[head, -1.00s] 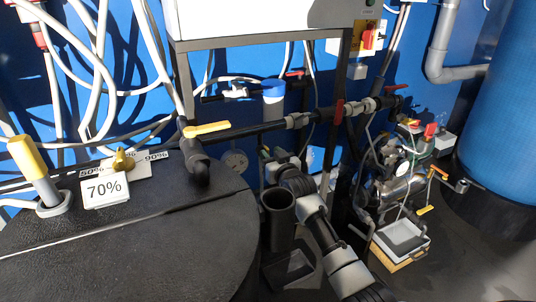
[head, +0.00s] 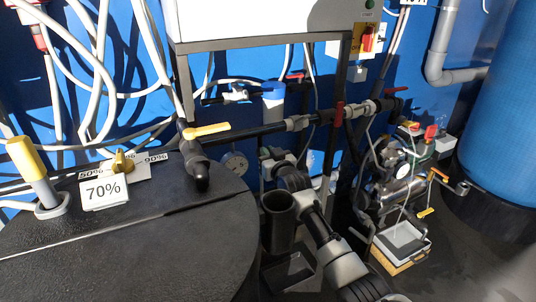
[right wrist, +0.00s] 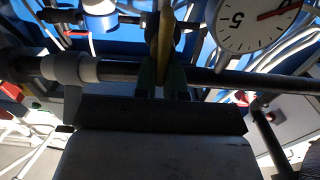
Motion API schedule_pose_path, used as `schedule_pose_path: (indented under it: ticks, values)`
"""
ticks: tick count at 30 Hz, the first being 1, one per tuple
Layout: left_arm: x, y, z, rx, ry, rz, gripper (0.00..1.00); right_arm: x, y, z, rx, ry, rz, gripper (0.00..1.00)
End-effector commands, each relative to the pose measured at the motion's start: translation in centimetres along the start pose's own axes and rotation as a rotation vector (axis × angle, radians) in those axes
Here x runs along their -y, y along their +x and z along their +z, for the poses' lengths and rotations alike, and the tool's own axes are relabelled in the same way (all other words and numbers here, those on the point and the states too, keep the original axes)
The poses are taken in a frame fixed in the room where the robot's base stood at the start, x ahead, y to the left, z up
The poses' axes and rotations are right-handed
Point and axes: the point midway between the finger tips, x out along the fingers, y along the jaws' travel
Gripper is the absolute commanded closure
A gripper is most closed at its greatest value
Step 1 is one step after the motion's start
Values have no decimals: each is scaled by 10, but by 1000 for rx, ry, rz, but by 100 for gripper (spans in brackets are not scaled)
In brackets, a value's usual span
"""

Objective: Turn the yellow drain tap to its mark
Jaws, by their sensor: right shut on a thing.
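My right gripper (right wrist: 164,88) is shut on a narrow yellow handle (right wrist: 165,40), which stands between its two fingers in the right wrist view; I take it as the yellow drain tap. A dark pipe (right wrist: 215,78) runs across close by. In the head view my right gripper (head: 268,153) is partly hidden by its own wrist, below the black pipe (head: 258,134), and the handle cannot be made out there. The tap's mark cannot be made out. My left gripper is not in view.
A dial gauge (right wrist: 258,22) is close beside the handle. A yellow lever (head: 207,130) sits on the pipe near the black tank lid (head: 130,250). A 70% plate (head: 105,191) stands on the lid. A blue-capped cylinder (head: 273,90) stands behind.

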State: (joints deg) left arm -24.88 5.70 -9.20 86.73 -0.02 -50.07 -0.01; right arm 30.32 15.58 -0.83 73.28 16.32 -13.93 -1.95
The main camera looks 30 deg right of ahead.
Motion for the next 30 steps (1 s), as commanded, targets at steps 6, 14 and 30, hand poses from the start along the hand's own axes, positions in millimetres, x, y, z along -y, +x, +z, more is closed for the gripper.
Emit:
schedule_pose_path:
  ticks: [6,14,30]
  values:
    - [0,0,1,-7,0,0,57,-1,0,0,1,43,0,100]
    - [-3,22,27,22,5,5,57,-5,0,0,2,202,1,100]
    - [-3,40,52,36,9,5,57,-17,0,8,2,710,2,100]
